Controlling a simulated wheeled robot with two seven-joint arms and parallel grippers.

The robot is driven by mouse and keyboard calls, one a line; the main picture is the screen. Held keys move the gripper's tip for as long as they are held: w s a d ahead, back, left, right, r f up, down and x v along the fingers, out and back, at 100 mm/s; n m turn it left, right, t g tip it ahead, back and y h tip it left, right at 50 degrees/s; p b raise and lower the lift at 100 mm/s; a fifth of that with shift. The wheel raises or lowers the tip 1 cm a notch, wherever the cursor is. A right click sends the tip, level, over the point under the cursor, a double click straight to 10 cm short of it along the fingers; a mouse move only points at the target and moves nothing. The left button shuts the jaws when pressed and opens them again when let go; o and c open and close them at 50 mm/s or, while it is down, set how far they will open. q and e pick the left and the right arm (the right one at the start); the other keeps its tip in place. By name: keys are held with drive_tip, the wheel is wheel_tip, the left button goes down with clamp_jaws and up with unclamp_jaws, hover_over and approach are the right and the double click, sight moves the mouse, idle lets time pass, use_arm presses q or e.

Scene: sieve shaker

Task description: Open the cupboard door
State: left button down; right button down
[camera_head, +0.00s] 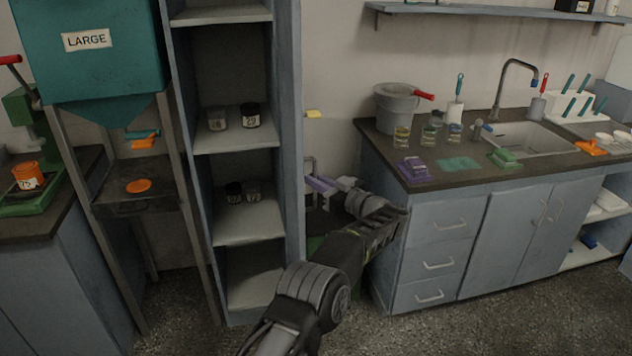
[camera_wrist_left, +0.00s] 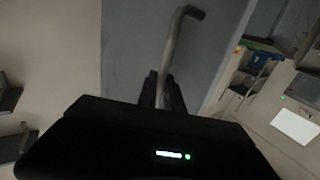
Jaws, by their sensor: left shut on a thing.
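The tall grey-blue cupboard (camera_head: 179,120) stands left of centre in the head view, with its open shelves facing me. Its door (camera_head: 287,120) stands swung open at the right side, seen at a steep angle. The door's metal handle (camera_head: 311,162) sticks out on the door's right. My left gripper (camera_head: 318,186) is at the handle, to the right of the door. In the left wrist view the bent handle bar (camera_wrist_left: 176,45) runs down between the fingers (camera_wrist_left: 163,90), which are shut on it. The grey door face (camera_wrist_left: 135,45) lies behind. My right gripper is not in view.
Jars (camera_head: 251,115) stand on the cupboard shelves. A teal hopper marked LARGE (camera_head: 90,75) on a metal frame is close on the left. The counter (camera_head: 375,135) with drawers and sink is on the right. Speckled floor (camera_head: 500,325) is clear in front.

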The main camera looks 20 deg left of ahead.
use_arm(q)
drive_tip(key=shift+a+r, duration=0.2)
drive_tip(key=c, duration=1.9)
unclamp_jaws()
drive_tip(key=shift+c, duration=0.2)
drive_tip(key=shift+o, duration=0.9)
drive_tip(key=shift+a+f, duration=0.1)
drive_tip(key=shift+d, duration=0.2)
drive_tip(key=shift+d+f, duration=0.1)
drive_tip(key=shift+d, duration=0.15)
drive_tip(key=b+v, duration=0.1)
drive_tip(key=v, duration=0.6)
drive_tip(key=shift+d, duration=0.1)
